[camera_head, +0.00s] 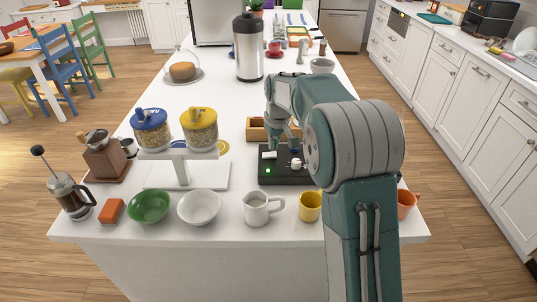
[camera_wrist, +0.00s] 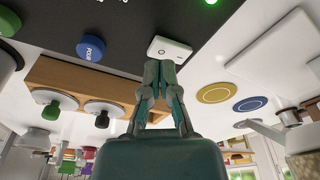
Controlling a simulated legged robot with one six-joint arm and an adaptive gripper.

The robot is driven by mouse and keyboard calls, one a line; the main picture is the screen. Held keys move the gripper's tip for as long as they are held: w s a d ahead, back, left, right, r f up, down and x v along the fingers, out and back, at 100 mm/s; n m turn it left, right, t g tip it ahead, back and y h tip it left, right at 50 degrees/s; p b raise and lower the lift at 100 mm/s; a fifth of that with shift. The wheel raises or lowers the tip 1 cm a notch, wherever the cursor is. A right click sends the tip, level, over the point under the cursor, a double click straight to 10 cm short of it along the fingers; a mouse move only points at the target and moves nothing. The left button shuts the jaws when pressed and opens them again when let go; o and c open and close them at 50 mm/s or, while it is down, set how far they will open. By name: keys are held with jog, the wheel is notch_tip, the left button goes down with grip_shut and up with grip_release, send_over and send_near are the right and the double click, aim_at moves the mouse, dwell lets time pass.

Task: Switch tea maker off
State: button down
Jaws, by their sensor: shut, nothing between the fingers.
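The tea maker seems to be the black box (camera_head: 285,179) on the white counter, partly behind my arm. A green light (camera_head: 268,170) glows on its top; it also shows at the top edge of the wrist view (camera_wrist: 211,2). A white rocker switch (camera_head: 269,155) sits behind the light, and shows in the wrist view (camera_wrist: 170,48). A blue button with lettering (camera_wrist: 91,47) is beside the switch. My gripper (camera_wrist: 160,66) is shut and empty, with its fingertips at the switch's edge. I cannot tell whether they touch it.
A wooden holder (camera_head: 257,133) stands just behind the box. A white dispenser stand (camera_head: 180,172) with two jars is to its left. A white pitcher (camera_head: 262,208) and a yellow mug (camera_head: 310,206) stand in front. A steel flask (camera_head: 249,48) stands farther back.

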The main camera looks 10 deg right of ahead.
aim_at(274, 154)
jog(key=shift+f, duration=1)
dwell(0.6)
jog(key=shift+r, duration=3.5)
jog(key=shift+r, duration=0.1)
jog(key=s+r+m+t, duration=0.1)
jog(key=s+r, duration=0.3)
jog(key=s, duration=0.5)
jog(key=s+r+m+t, duration=0.1)
jog(key=s+r, duration=0.4)
jog(key=s, duration=0.4)
jog(key=s+f+m+t, duration=0.1)
jog(key=s+f, duration=0.1)
jog(key=s, duration=0.7)
jog(key=s+f, duration=0.3)
jog(key=s, duration=0.6)
jog(key=shift+m+t+h, duration=0.3)
jog(key=shift+m+t, duration=0.1)
